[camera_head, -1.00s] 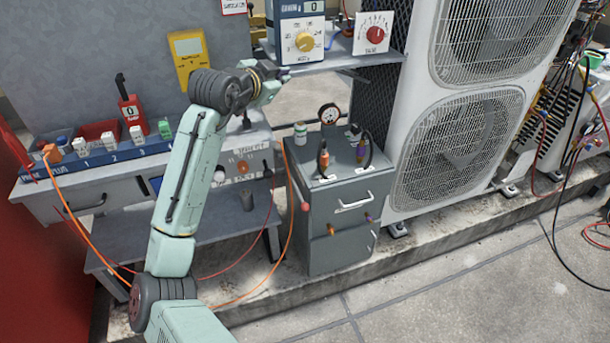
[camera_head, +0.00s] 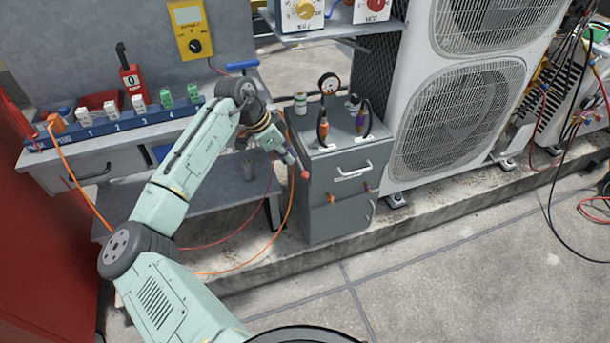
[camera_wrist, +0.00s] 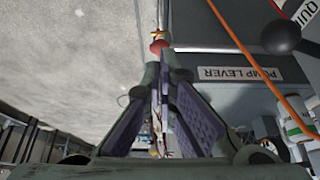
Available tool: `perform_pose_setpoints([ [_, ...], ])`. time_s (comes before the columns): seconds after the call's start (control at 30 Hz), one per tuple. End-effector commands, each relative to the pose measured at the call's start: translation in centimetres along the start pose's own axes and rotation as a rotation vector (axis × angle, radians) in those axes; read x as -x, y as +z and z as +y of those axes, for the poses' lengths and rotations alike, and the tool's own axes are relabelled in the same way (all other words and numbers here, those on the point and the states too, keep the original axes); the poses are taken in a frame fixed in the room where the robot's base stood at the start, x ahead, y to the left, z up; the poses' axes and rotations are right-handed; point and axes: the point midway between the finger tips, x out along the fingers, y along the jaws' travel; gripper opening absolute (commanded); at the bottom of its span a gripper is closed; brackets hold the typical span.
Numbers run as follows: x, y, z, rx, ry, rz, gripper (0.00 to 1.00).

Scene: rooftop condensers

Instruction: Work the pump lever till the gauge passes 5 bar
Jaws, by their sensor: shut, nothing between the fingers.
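The pump lever's red ball knob (camera_head: 305,175) sits at the left side of the grey cabinet (camera_head: 322,223). My gripper (camera_head: 294,160) is shut and empty, with its tips close to the knob. In the wrist view the fingers (camera_wrist: 160,75) converge just short of the red knob (camera_wrist: 158,47); I cannot tell whether they touch it. The lever's shaft is mostly hidden. A "PUMP LEVER" label (camera_wrist: 238,74) shows on the cabinet in the wrist view. A round gauge (camera_head: 329,83) stands on the cabinet top; its needle is too small to read.
An orange hose (camera_head: 291,200) runs close to my gripper on the cabinet's left. Hose fittings (camera_head: 322,128) and a small bottle (camera_head: 300,103) stand on the cabinet top. A bench (camera_head: 90,172) lies left and a condenser (camera_head: 455,120) right.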

Motion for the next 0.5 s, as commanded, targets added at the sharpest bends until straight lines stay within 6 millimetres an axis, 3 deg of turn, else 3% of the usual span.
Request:
perform_pose_setpoints([
  [0.27,-0.6,0.0,0.0,-0.001,-0.002,0.000,0.00],
  [0.5,-3.6,0.2,-0.1,0.001,-0.003,-0.001,0.00],
])
